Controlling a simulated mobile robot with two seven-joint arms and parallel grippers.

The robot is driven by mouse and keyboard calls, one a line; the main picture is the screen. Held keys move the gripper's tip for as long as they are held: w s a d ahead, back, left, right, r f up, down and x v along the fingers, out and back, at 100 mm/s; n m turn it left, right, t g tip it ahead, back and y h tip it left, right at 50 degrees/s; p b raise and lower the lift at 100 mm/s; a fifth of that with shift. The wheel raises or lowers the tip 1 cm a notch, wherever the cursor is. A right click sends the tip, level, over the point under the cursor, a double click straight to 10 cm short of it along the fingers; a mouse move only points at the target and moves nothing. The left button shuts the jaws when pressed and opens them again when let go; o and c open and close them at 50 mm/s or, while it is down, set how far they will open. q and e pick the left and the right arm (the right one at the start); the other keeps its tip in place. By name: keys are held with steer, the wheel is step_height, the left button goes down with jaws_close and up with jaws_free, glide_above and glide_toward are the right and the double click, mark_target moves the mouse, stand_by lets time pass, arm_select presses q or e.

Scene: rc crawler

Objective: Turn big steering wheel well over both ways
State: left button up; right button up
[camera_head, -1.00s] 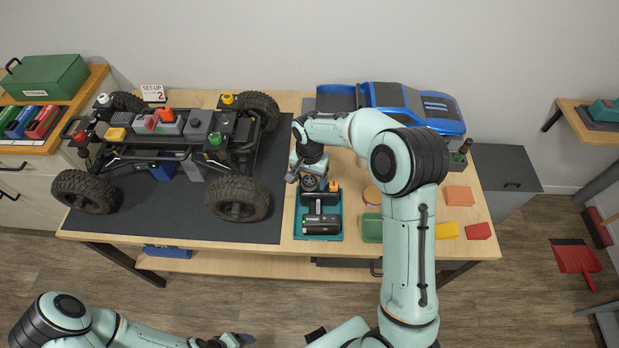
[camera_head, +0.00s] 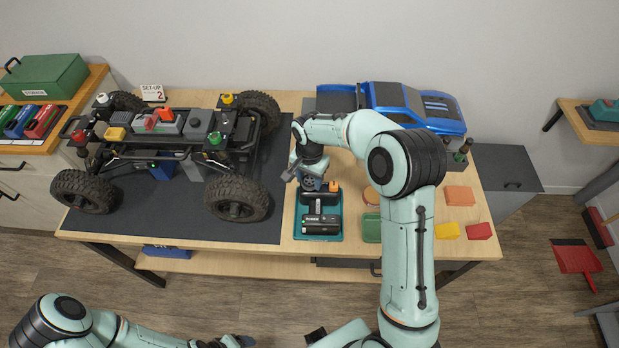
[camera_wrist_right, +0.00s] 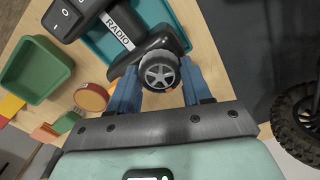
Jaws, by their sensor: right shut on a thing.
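The radio (camera_head: 322,222) is a dark handset labelled RADIO, lying in a teal tray (camera_head: 298,232). Its steering wheel (camera_wrist_right: 159,72) is round, with a dark tyre and grey spokes. In the right wrist view it sits between the two blue fingers of my right gripper (camera_wrist_right: 160,82), which is shut on it. In the head view the right gripper (camera_head: 309,178) reaches down over the tray's back, partly hiding the wheel. My left gripper (camera_head: 236,341) is at the bottom edge, away from the table. Its jaw opening is not clear.
The crawler chassis (camera_head: 172,130) with large tyres stands on a dark mat (camera_head: 256,225) left of the tray. A blue body shell (camera_head: 408,103) lies behind my right arm. A green bin (camera_head: 371,229) and several coloured pieces lie to the right.

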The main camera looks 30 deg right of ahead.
mark_target(309, 180)
steer(key=m, duration=0.3)
steer(key=shift+b, duration=0.3)
arm_select(q)
steer(key=shift+s+f, duration=0.45)
steer(key=shift+f, duration=0.15)
arm_select(e)
steer(key=shift+m, duration=1.9)
steer(key=o, duration=1.1)
steer(key=shift+c, duration=0.2)
arm_select(q)
steer(key=shift+w+r+p, duration=0.55)
steer(key=shift+w+r, duration=0.05)
steer(key=shift+r, duration=0.2)
arm_select(e)
step_height(309, 180, up, 14)
steer(key=shift+f, duration=0.25)
